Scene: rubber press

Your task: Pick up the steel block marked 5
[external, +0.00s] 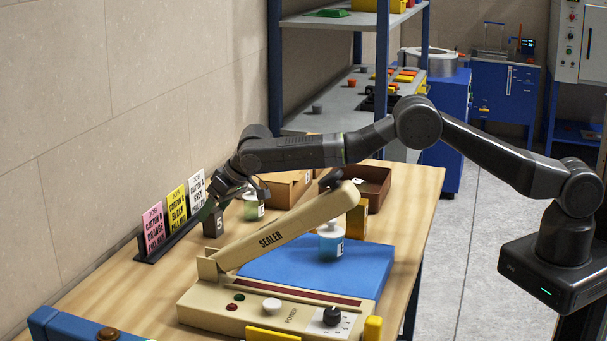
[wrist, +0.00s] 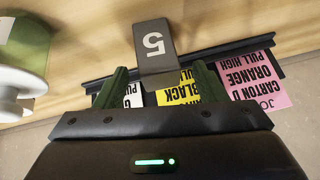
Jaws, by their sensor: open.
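The steel block marked 5 (external: 213,222) is a small dark grey block standing on the wooden table, in front of the card rack. In the wrist view the block (wrist: 153,46) shows its number upside down, just beyond my fingertips. My gripper (external: 233,193) is at the back left of the table, close above and beside the block. In the wrist view my gripper (wrist: 160,82) is open, with its two green fingers spread to either side of the block's near end. I cannot tell whether the block's end lies between the fingertips. Nothing is held.
A rack (external: 180,238) holds pink, yellow and white cards (external: 176,209) beside the block. A jar (external: 252,207) stands close on the other side, also large in the wrist view (wrist: 24,50). The sealer (external: 285,236) and a blue mat (external: 345,270) lie nearer. A wall is behind.

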